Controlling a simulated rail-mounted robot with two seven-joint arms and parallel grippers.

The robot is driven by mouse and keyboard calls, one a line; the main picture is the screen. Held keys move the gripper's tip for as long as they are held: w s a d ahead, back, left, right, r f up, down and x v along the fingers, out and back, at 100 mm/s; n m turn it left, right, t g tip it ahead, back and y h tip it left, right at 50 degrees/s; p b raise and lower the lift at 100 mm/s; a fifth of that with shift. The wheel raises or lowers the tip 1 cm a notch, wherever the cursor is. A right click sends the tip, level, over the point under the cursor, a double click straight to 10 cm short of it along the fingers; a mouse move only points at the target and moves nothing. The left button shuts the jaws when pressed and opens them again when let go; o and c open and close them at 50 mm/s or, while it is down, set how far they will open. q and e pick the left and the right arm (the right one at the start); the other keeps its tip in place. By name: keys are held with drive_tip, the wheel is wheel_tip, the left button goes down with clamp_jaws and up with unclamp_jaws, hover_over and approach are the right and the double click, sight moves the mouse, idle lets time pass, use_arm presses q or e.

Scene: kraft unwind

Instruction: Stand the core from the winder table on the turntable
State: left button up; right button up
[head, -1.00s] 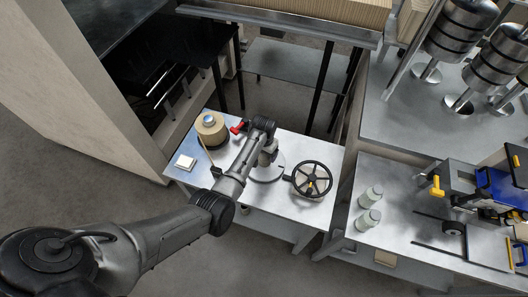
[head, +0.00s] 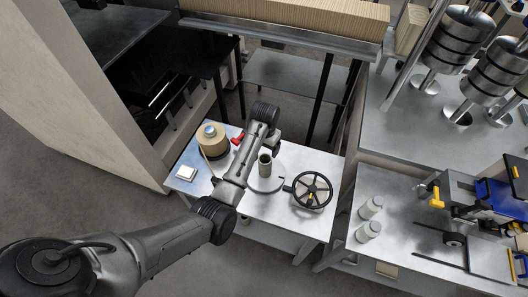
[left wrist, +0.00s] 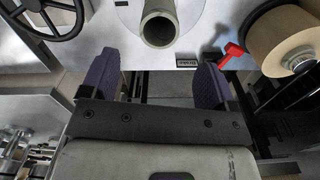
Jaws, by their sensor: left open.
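A grey-green hollow core (head: 265,164) stands upright on the pale round turntable (head: 262,186) of the metal table. In the left wrist view the core (left wrist: 159,24) shows its open top end, and part of the turntable disc (left wrist: 128,16) lies behind it. My left gripper (left wrist: 155,80) is open, with its two purple-grey fingers wide apart and nothing between them. The core is beyond the fingertips, apart from them. In the head view the left gripper is mostly hidden by its own wrist, just behind the core. My right gripper is not in view.
A brown paper roll (head: 212,141) and a red lever (head: 237,140) are left of the turntable. A black handwheel (head: 312,190) is close on its right. A white pad (head: 187,173) lies at the left edge. Two pale green cylinders (head: 371,207) stand on the right table.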

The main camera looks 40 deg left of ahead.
use_arm(q)
drive_tip(key=shift+r, duration=0.45)
drive_tip(key=s+d+f+m+t+y, duration=0.1)
drive_tip(key=s+d+f, duration=0.15)
drive_tip(key=s, duration=0.55)
drive_tip(key=s+d+f+m+t+y, duration=0.1)
drive_tip(key=s+f, duration=0.3)
drive_tip(key=s, duration=0.4)
drive_tip(key=s+d+r+m+h, duration=0.1)
drive_tip(key=s+d+r, duration=0.1)
drive_tip(key=s+d, duration=0.3)
drive_tip(key=s+d+r+m+t+h, duration=0.1)
drive_tip(key=s+d, duration=0.4)
drive_tip(key=s, duration=0.8)
drive_tip(key=shift+s+r+t, duration=0.3)
drive_tip(key=shift+r, duration=0.25)
